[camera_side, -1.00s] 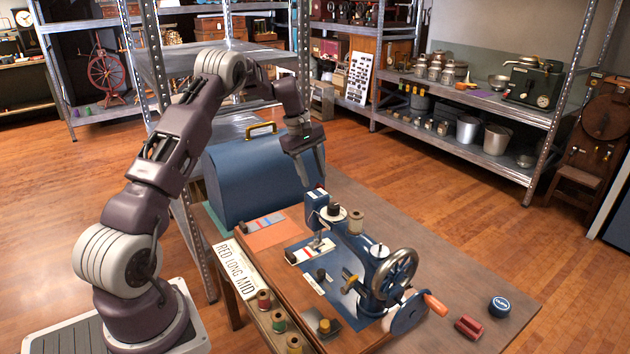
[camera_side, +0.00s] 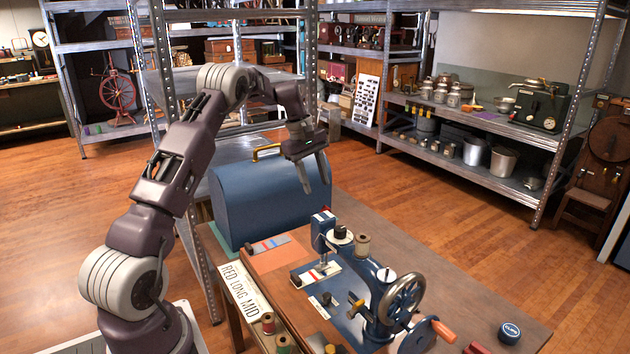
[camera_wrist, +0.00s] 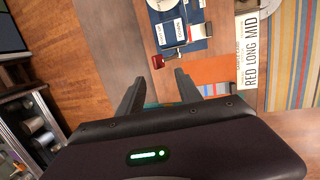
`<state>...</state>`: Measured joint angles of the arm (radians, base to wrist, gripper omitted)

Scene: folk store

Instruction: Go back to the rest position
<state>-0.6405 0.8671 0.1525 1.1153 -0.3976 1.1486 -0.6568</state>
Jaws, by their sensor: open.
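My gripper (camera_side: 320,192) is open and empty. It hangs in the air, fingers down, in front of the right end of a blue domed case (camera_side: 255,197) and behind the blue sewing machine (camera_side: 372,272). In the side view its fingertips appear just above the machine's head, with a gap. The wrist view shows both fingers (camera_wrist: 158,76) apart with nothing between them.
The machine stands on a wooden table (camera_side: 430,270). A sign reading "RED LONG MID" (camera_side: 240,290) and thread spools (camera_side: 268,322) are at its left edge. A round blue tin (camera_side: 510,332) stands at the right. A metal shelf upright (camera_side: 308,90) rises behind my arm.

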